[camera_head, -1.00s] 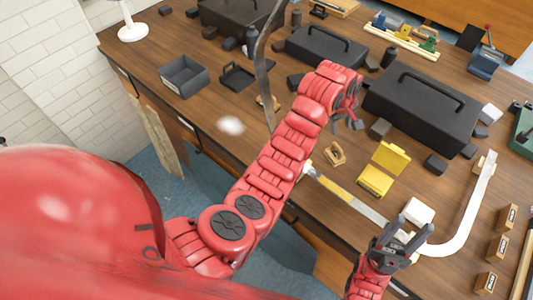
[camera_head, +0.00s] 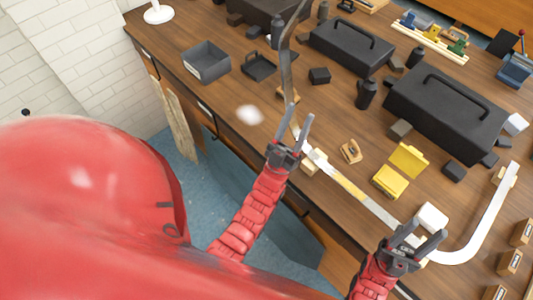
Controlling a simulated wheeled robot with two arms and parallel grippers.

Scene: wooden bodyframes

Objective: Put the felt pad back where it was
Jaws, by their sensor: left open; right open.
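I cannot tell for sure which thing is the felt pad. My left gripper (camera_head: 289,122) is open and empty, over the bench's front edge beside a curved strip. My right gripper (camera_head: 423,228) is open at the bench's front, close to a white block (camera_head: 432,216) and the end of a long strip. No object is visibly held by either gripper.
Black cases (camera_head: 445,115) stand toward the back, with a black bottle (camera_head: 367,93) between them. A grey tray (camera_head: 205,60) is at the left. A yellow box (camera_head: 391,180) stands open and a small wooden tool (camera_head: 351,151) lies nearby. Bare wood shows left of centre.

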